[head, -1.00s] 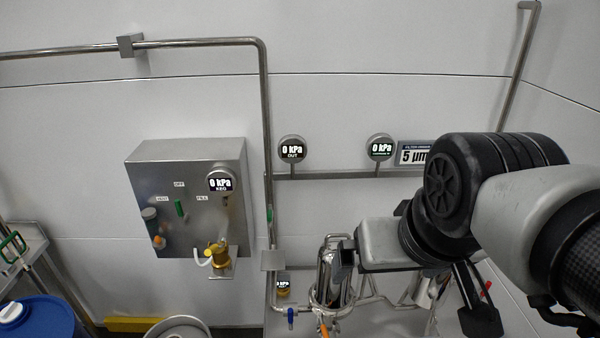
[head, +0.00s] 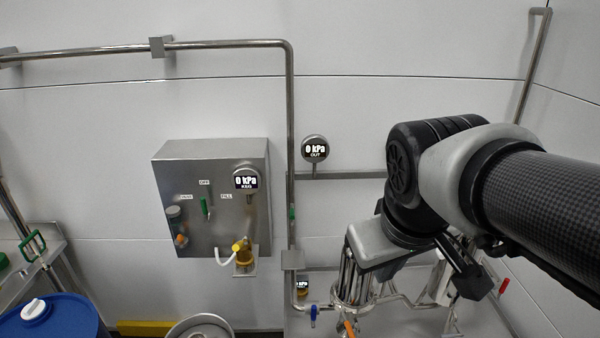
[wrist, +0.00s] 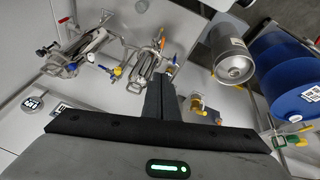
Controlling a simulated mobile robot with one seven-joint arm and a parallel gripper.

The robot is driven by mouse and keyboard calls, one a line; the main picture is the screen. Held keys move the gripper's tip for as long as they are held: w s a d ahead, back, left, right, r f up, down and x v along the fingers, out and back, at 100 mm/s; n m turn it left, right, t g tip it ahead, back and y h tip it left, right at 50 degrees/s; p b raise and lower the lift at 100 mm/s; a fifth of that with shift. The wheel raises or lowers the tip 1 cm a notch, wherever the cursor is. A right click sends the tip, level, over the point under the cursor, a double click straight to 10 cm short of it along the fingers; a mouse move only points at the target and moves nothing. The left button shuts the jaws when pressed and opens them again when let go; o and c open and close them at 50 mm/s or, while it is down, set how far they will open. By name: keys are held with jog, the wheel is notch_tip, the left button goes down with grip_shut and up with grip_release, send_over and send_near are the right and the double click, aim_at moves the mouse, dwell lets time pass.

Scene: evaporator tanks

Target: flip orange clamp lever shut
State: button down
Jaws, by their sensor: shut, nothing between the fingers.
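The orange clamp lever (head: 349,327) shows at the bottom edge of the head view, on the clamp low on the steel filter housing (head: 350,285). In the wrist view a small orange part, likely that lever (wrist: 174,60), shows beside the housing (wrist: 148,66). It sticks out from the clamp, and its exact angle is too small to tell. My gripper (wrist: 160,82) is shut and empty. Its dark fingers appear just beside the housing and lever in the wrist view, with no clear contact. In the head view my arm hides part of the housing's top.
A blue valve handle (head: 313,314) sits on the pipe left of the housing. A second steel housing (wrist: 88,45) stands beyond it in the wrist view. The control box (head: 212,200) is on the wall. A blue drum (head: 50,318) and steel keg (wrist: 232,62) stand left.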

jog(key=w+a+f+n+g+b, duration=0.1)
jog(key=w+f+n+b, duration=0.3)
jog(key=f, duration=0.7)
jog(key=w+a+f+n+g+h+b, duration=0.1)
jog(key=w+f+n+b, duration=0.4)
jog(key=f, duration=0.7)
jog(key=w+a+f+n+g+b, duration=0.2)
jog(key=w+a+f+n+b, duration=0.2)
jog(key=w+f+n, duration=0.4)
notch_tip(320, 180, down, 4)
jog(key=shift+w+h+b, duration=0.3)
jog(key=shift+w+b, duration=0.25)
jog(key=shift+w, duration=0.35)
jog(key=shift+f, duration=0.1)
jog(key=w+d+f+b, duration=0.1)
jog(key=d+f+b, duration=0.2)
jog(key=d+f, duration=0.3)
jog(key=a+x, duration=0.1)
jog(key=x, duration=0.3)
jog(key=shift+f+b, duration=0.2)
jog(key=shift+b, duration=0.15)
